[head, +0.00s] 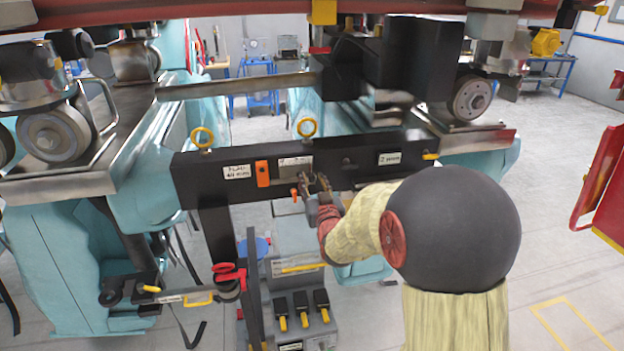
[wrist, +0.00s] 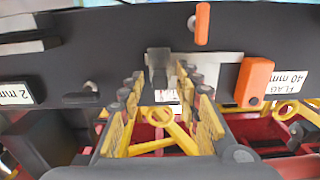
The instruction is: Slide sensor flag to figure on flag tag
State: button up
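A black crossbar (head: 225,190) carries a white tag (head: 238,171), which reads "FLAG 40 mm" in the wrist view (wrist: 288,77). An orange block (head: 262,173) sits beside that tag and also shows in the wrist view (wrist: 254,82). A pale metal strip with a scale label (head: 295,161) lies right of it. A small dark grey tab (wrist: 158,63) stands at the strip, possibly the sensor flag. My gripper (head: 314,185) is at the bar, right of the orange block. In the wrist view its fingers (wrist: 160,78) are apart, with the tab between or just beyond their tips; contact is unclear.
A small orange knob (head: 294,195) projects close left of my gripper. A second tag, "2 mm" (head: 390,158), is further right on the bar. A grey box with black-and-yellow parts (head: 300,325) stands below.

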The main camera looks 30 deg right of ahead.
jog(key=shift+w+d, duration=0.15)
jog(key=shift+w, duration=0.3)
jog(key=c, duration=0.7)
grip_shut()
